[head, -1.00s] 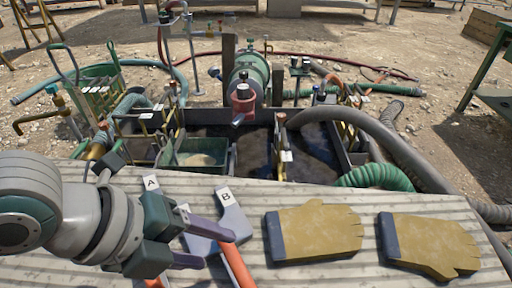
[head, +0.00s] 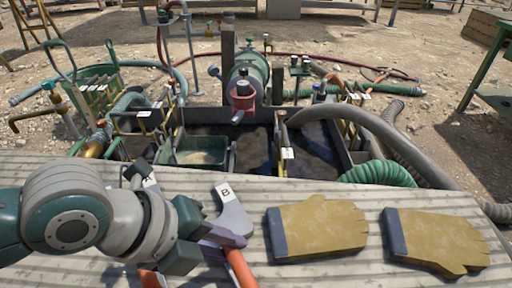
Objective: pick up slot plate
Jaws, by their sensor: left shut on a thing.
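A grey angled plate with a white B label (head: 235,215), which I take for the slot plate, lies on the corrugated bench in the head view. An orange handle (head: 238,266) shows just below it. The exact contact is partly hidden by the fingers. A second label, marked A (head: 149,182), shows behind my left wrist; most of its piece is hidden. My right gripper is not in view.
Two tan gloves with grey cuffs, one in the middle (head: 322,228) and one at right (head: 440,240), lie on the bench (head: 375,195). Beyond the bench edge stand an open tank with dark mud (head: 255,150), a green bin (head: 200,158) and hoses (head: 378,174).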

